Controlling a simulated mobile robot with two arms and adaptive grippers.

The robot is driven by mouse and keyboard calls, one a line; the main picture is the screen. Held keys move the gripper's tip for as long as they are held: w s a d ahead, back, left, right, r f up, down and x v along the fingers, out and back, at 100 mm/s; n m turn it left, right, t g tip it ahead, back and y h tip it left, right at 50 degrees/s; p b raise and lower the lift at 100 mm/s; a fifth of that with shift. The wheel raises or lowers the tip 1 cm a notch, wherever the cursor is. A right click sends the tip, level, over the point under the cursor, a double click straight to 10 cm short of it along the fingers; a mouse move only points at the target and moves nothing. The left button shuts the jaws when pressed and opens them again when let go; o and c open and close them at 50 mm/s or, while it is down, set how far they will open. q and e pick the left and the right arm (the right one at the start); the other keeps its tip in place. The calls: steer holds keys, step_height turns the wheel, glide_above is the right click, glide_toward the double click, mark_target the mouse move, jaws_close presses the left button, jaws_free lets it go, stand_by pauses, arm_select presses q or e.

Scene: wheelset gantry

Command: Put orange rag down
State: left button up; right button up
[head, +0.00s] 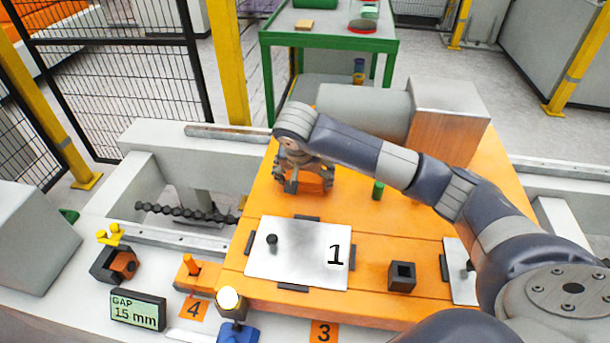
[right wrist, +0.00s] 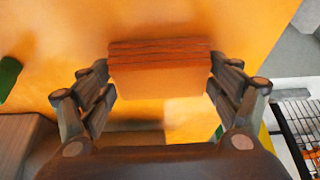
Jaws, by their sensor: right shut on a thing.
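The orange rag (right wrist: 160,78) is a folded block with layered edges, held between the two fingers of my right gripper (right wrist: 160,85) in the right wrist view. In the head view my right gripper (head: 304,184) points down over the orange plate (head: 262,203), behind the metal cover marked 1. The rag (head: 318,178) shows there partly, behind the fingers. The wrist view shows the orange surface close behind the rag; I cannot tell whether the rag touches it. My left gripper is not in view.
The metal cover (head: 300,268) with a black knob lies in front of the gripper. A green peg (head: 378,189) stands to its right, and a grey cylinder (head: 365,112) lies behind. A black square socket (head: 402,276) and a gap display (head: 138,311) are nearer the front.

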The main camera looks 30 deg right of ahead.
steer(key=o, duration=0.9)
steer(key=shift+c, duration=0.2)
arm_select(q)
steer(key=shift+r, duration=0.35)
arm_select(e)
steer(key=shift+r, duration=0.3)
arm_select(q)
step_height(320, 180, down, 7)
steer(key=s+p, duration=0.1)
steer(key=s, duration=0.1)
steer(key=shift+p, duration=0.4)
arm_select(e)
steer(key=v, duration=1.1)
steer(key=shift+s+a+r, duration=0.2)
steer(key=shift+s, duration=0.05)
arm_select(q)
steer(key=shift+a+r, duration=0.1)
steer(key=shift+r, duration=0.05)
